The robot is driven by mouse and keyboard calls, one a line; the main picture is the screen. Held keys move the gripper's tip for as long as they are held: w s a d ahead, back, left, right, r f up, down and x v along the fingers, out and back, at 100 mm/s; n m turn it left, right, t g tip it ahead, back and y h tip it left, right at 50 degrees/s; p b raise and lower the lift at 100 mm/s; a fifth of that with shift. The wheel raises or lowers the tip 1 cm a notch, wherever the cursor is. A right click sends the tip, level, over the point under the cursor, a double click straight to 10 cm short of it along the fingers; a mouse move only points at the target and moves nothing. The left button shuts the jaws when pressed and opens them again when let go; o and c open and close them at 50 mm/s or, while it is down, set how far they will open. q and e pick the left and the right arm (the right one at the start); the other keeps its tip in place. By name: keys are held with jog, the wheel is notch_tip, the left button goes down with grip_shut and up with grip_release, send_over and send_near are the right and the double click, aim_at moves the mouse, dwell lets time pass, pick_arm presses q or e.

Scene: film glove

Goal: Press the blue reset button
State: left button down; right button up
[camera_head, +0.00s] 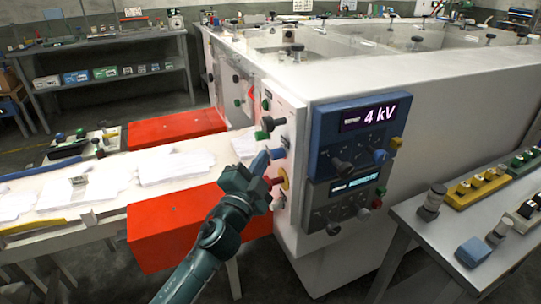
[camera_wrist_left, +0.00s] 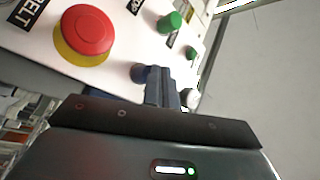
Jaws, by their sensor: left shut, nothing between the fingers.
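The blue button (camera_head: 277,154) is on the white side panel of the machine. In the left wrist view the blue button (camera_wrist_left: 139,73) shows beside my fingertips and is partly hidden by them. My left gripper (camera_head: 261,162) is shut and empty, with its blue-grey fingers pointing at the panel by the button. In the left wrist view the closed fingers (camera_wrist_left: 161,80) reach up to the panel; I cannot tell whether they touch the button. My right gripper is not in view.
A red mushroom button (camera_wrist_left: 85,30) on a yellow ring and a green button (camera_wrist_left: 170,22) are close by on the panel. The blue control box (camera_head: 360,130) with a "4 kV" display is to the right. A conveyor with white film gloves (camera_head: 175,167) runs left.

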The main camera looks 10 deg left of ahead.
pick_arm(q)
jog(key=shift+w+d, duration=0.1)
jog(key=shift+d, duration=0.05)
dwell(0.5)
jog(key=shift+s+a, duration=0.5)
jog(key=shift+a, duration=0.25)
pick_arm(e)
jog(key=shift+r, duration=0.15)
pick_arm(q)
jog(key=shift+s+a+p, duration=0.25)
jog(key=shift+s+a, duration=0.45)
jog(key=shift+a, duration=0.35)
jog(key=shift+s+a+p, duration=0.25)
jog(key=shift+s+a, duration=0.45)
jog(key=shift+a, duration=0.35)
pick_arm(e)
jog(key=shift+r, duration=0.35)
